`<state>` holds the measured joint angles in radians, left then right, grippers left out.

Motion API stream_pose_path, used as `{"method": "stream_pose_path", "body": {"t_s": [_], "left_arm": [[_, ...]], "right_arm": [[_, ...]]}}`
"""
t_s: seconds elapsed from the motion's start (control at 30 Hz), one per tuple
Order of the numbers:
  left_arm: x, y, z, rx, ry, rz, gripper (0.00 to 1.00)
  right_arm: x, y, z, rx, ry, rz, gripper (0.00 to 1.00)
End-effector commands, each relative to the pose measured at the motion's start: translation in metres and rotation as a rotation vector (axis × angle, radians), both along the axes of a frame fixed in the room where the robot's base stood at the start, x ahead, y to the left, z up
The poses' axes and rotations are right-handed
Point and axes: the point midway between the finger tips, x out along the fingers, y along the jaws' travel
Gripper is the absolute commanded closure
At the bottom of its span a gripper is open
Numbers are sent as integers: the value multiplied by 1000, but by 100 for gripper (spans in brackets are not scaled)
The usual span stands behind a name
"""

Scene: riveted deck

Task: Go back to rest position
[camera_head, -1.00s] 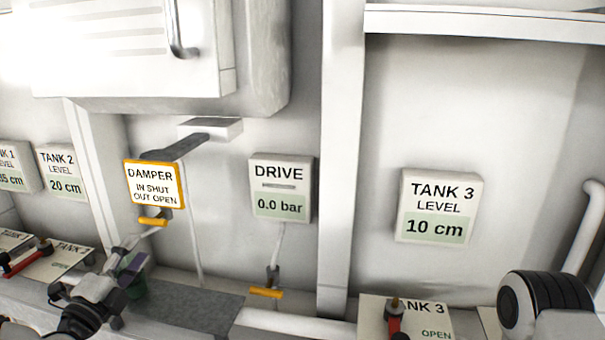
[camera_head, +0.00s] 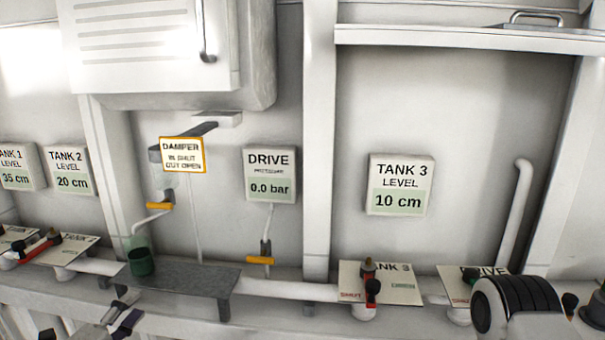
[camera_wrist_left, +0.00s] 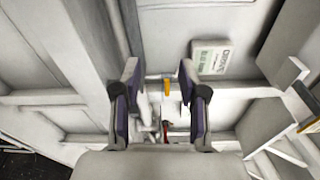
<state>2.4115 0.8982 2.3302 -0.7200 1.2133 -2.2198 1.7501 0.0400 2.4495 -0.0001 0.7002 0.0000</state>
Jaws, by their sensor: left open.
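My left gripper (camera_head: 124,318) is at the lower left of the head view, in front of the grey shelf (camera_head: 190,284). Its two fingers stand apart with nothing between them. In the left wrist view the open fingers (camera_wrist_left: 158,72) show spread, with the wall and an orange-handled valve (camera_wrist_left: 167,86) beyond. A dark green cup (camera_head: 141,262) stands upright on the left end of the shelf, apart from the gripper.
An orange-handled tap (camera_head: 159,206) is under the DAMPER sign (camera_head: 183,155). Another orange handle (camera_head: 260,260) is below the DRIVE gauge (camera_head: 270,173). Valve plates with red handles, such as TANK 3 (camera_head: 377,283), line the pipe. A white cabinet (camera_head: 150,45) overhangs at upper left.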

Motion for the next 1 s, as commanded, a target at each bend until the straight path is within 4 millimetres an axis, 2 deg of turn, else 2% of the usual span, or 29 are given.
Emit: {"method": "stream_pose_path", "body": {"t_s": [0.03,0.17,0.27,0.37,0.4,0.47,0.5,0.57,0.6,0.67,0.7,0.73,0.8,0.9,1.0], "left_arm": [[-2,-9,-19,23,39,-21,58],[-11,-32,-68,82,161,-76,58],[-25,-53,-116,106,294,-122,58],[-51,-78,-178,80,491,-157,58],[-68,-88,-207,48,594,-159,58],[-99,-103,-251,-23,774,-136,58],[-122,-111,-277,-81,897,-98,58],[-162,-121,-314,-186,1088,5,58],[-191,-125,-335,-272,1216,114,58],[-228,-127,-355,-408,1359,318,58],[-246,-125,-361,-503,1417,473,58],[-256,-122,-363,-580,1442,594,58],[-271,-114,-362,-775,1440,882,58],[-286,-105,-362,-1020,1372,1221,58],[-291,-103,-362,-1167,1308,1394,58]], "right_arm": [[0,0,-4,0,0,0,100],[0,0,-9,0,1,0,100],[0,0,-14,0,1,0,100],[0,0,-21,0,1,0,100],[0,0,-24,0,1,0,100],[0,0,-28,0,1,0,100],[0,0,-31,0,1,0,100],[-1,0,-34,0,1,0,100],[0,0,-37,0,1,0,100],[-1,0,-38,0,1,0,100],[-1,0,-38,0,1,0,100],[-1,0,-38,0,1,0,100],[-1,0,-37,0,1,0,100],[0,0,-37,0,1,0,100],[0,0,-37,0,1,0,100]]}}
